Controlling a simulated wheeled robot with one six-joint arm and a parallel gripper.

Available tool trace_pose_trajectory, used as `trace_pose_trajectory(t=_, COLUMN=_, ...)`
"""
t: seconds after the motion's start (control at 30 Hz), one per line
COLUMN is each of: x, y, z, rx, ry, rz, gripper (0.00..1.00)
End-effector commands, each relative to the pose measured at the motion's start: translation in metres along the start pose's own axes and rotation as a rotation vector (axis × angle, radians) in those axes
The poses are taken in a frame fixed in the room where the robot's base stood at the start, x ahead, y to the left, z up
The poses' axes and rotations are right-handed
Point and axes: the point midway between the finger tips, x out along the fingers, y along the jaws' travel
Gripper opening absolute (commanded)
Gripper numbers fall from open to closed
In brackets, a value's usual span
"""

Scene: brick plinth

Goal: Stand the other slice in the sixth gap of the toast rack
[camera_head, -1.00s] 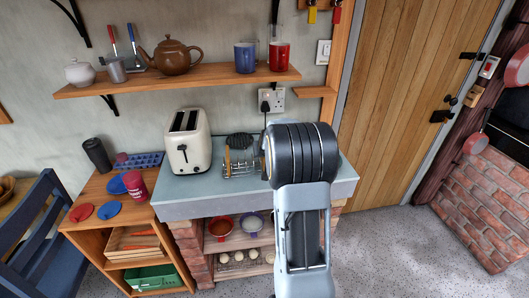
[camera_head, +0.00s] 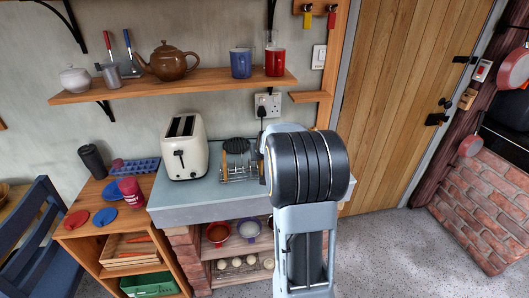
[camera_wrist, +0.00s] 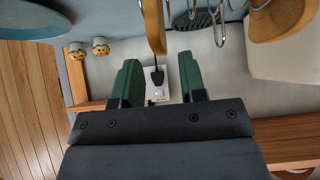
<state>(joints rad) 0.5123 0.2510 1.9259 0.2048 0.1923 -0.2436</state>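The wire toast rack (camera_head: 238,177) stands on the grey worktop, right of the toaster; its wire loops also show at the top of the wrist view (camera_wrist: 221,28). One brown slice (camera_head: 226,160) stands at the rack's toaster end; it is large at the upper right of the wrist view (camera_wrist: 285,18). The other slice (camera_wrist: 155,28) is upright and edge-on at the rack's far end. My gripper (camera_wrist: 158,82) has its green fingers apart, with clear space between them. That slice's edge lines up with this space, just beyond the fingertips. My arm hides the gripper in the head view.
The cream toaster (camera_head: 185,148) stands close left of the rack. A black round trivet (camera_head: 237,145) is behind the rack. A wall socket (camera_head: 268,104) with a black plug is behind. A shelf (camera_head: 180,84) with crockery overhangs the back. Two small shakers (camera_wrist: 100,46) stand beyond the slice.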

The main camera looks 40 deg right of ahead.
Motion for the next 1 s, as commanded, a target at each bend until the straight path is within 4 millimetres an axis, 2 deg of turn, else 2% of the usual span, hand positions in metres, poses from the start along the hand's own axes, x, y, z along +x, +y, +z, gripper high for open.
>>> trace_pose_trajectory(t=0.2, x=-0.042, y=0.000, z=0.000, rx=-0.001, ry=0.004, rz=0.000, gripper=0.38)
trace_pose_trajectory(t=0.47, x=-0.073, y=-0.001, z=0.001, rx=-0.001, ry=0.000, rz=-0.001, gripper=0.38)
trace_pose_trajectory(t=0.57, x=-0.090, y=-0.018, z=0.009, rx=-0.026, ry=-0.023, rz=-0.028, gripper=0.38)
trace_pose_trajectory(t=0.67, x=-0.121, y=-0.058, z=0.037, rx=-0.087, ry=-0.088, rz=-0.091, gripper=0.38)
trace_pose_trajectory(t=0.7, x=-0.136, y=-0.074, z=0.053, rx=-0.120, ry=-0.124, rz=-0.119, gripper=0.38)
trace_pose_trajectory(t=0.8, x=-0.172, y=-0.106, z=0.098, rx=-0.202, ry=-0.215, rz=-0.178, gripper=0.38)
trace_pose_trajectory(t=0.9, x=-0.202, y=-0.123, z=0.140, rx=-0.276, ry=-0.295, rz=-0.217, gripper=0.38)
trace_pose_trajectory(t=1.0, x=-0.224, y=-0.130, z=0.173, rx=-0.337, ry=-0.355, rz=-0.238, gripper=0.38)
